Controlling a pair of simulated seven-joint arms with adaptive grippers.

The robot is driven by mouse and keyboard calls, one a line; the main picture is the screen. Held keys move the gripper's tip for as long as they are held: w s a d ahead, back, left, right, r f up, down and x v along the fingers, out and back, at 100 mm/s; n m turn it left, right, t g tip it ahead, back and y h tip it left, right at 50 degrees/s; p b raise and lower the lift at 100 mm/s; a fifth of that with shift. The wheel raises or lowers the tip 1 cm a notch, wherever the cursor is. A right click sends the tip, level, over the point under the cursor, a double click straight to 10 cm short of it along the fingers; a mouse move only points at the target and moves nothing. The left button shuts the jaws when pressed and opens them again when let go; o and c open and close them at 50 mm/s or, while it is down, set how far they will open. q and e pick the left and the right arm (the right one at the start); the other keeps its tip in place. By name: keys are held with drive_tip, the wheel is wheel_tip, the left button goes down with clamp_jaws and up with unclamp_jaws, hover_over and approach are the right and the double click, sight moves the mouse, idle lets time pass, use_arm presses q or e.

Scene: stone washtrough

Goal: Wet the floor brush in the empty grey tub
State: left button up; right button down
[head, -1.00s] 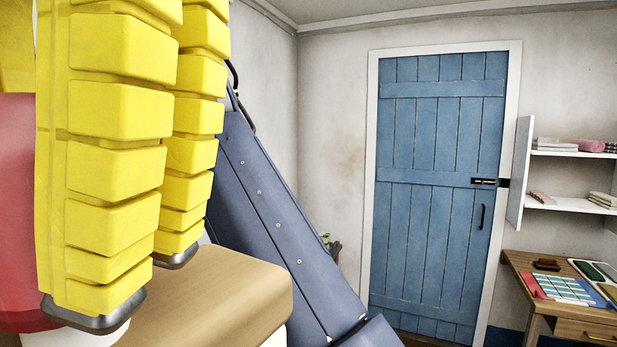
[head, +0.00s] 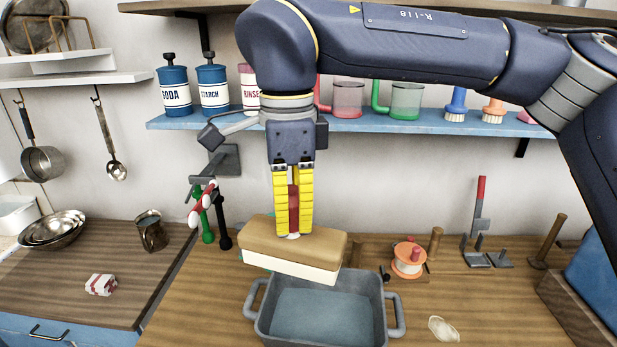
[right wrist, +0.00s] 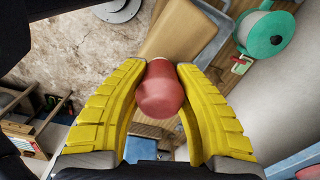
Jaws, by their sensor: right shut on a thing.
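My right gripper (head: 293,222) points down with its yellow fingers shut on the red handle of the floor brush (head: 330,246). The brush has a tan wooden block and pale bristles underneath, and is slightly tilted. It hangs over the back left part of the grey tub (head: 382,322), apparently above its rim. The tub stands on the wooden counter; its inside shows a flat blue-grey surface, and I cannot tell whether that is water or the bare bottom. In the right wrist view the red knob (right wrist: 160,90) sits between the fingers (right wrist: 160,95). My left gripper is not in view.
A tap with red and white parts (head: 204,205) is left of the brush. An orange spool (head: 408,258) stands behind the tub's right side, and a pale oval thing (head: 443,328) lies right of it. A blue shelf (head: 360,124) with jars runs behind. The left counter has free room.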

drive_tip(key=w+d+f+n, duration=0.1)
drive_tip(key=w+d+f, duration=0.2)
drive_tip(key=w+f, duration=0.6)
drive_tip(key=w+d+f+n, duration=0.15)
drive_tip(key=w+f, duration=0.25)
drive_tip(key=f, duration=0.9)
wheel_tip(320, 180, down, 16)
drive_tip(key=shift+w+d+r, duration=0.2)
drive_tip(key=shift+w+d, duration=0.05)
drive_tip(key=shift+d, duration=0.2)
drive_tip(key=shift+m, duration=0.25)
idle(1.5)
wheel_tip(320, 180, up, 14)
drive_tip(key=shift+f, duration=0.15)
idle(1.1)
idle(1.0)
